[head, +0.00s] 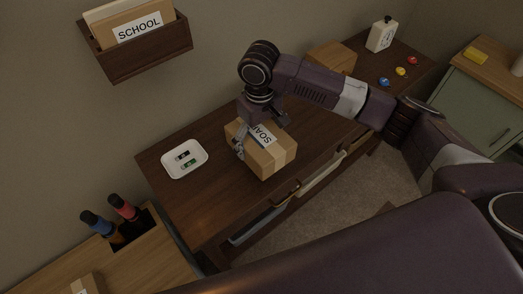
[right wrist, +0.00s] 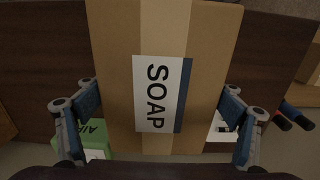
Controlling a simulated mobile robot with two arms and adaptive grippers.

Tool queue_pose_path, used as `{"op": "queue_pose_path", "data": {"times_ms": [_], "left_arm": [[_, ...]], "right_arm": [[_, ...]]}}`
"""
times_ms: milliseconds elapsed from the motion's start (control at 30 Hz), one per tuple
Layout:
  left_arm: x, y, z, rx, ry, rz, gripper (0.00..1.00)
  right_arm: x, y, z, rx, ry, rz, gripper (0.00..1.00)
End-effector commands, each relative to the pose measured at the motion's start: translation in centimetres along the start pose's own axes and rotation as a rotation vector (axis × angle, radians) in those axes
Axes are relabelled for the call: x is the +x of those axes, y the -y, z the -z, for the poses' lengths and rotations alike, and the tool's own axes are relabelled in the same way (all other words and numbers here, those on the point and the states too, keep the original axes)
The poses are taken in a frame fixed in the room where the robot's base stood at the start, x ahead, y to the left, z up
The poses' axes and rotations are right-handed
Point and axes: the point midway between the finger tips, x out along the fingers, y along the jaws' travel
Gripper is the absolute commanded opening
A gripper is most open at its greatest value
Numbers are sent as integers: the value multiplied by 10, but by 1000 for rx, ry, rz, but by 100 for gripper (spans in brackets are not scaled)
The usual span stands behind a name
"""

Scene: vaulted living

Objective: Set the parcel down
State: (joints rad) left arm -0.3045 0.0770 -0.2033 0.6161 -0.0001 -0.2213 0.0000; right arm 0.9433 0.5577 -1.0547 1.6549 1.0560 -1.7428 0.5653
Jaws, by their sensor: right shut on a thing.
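The parcel is a brown cardboard box (head: 272,160) with a tan tape strip and a white SOAP label. In the head view it is over the dark wooden table (head: 215,215), near its front edge. I cannot tell whether its underside touches the tabletop. My right gripper (head: 262,131) comes down from above and is shut on the parcel, one finger on each side. In the right wrist view the parcel (right wrist: 112,60) fills the middle between the two fingers, label facing the camera. My left gripper is not in view.
A white tray (head: 169,163) with small items lies to the left. Another cardboard box (head: 332,58), a white bottle (head: 381,38) and small coloured pieces stand at the table's far right. A wall holder (head: 150,50) hangs above. Bare tabletop lies between tray and parcel.

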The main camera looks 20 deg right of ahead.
Motion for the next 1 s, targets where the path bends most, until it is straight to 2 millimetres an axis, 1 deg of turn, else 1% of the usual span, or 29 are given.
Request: {"op": "queue_pose_path", "data": {"times_ms": [33,100,200,267,400,533,633,933,967,1000], "left_arm": [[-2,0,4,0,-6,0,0],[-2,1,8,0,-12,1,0],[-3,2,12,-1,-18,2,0],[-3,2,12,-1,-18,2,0],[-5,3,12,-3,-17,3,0],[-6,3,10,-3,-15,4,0],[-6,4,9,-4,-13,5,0],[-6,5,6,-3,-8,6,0],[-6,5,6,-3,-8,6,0],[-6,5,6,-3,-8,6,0]], "right_arm": [[8,0,0,0,2,1,49],[18,0,0,-1,-1,0,49],[26,0,1,-1,-2,1,49],[30,0,0,-1,-1,1,49],[50,1,0,0,0,0,49],[66,0,0,-1,-1,0,49],[70,0,1,-1,-3,0,49],[72,0,1,-1,-3,1,49],[73,0,0,-1,-1,0,87],[73,0,0,-1,-2,0,92]]}}
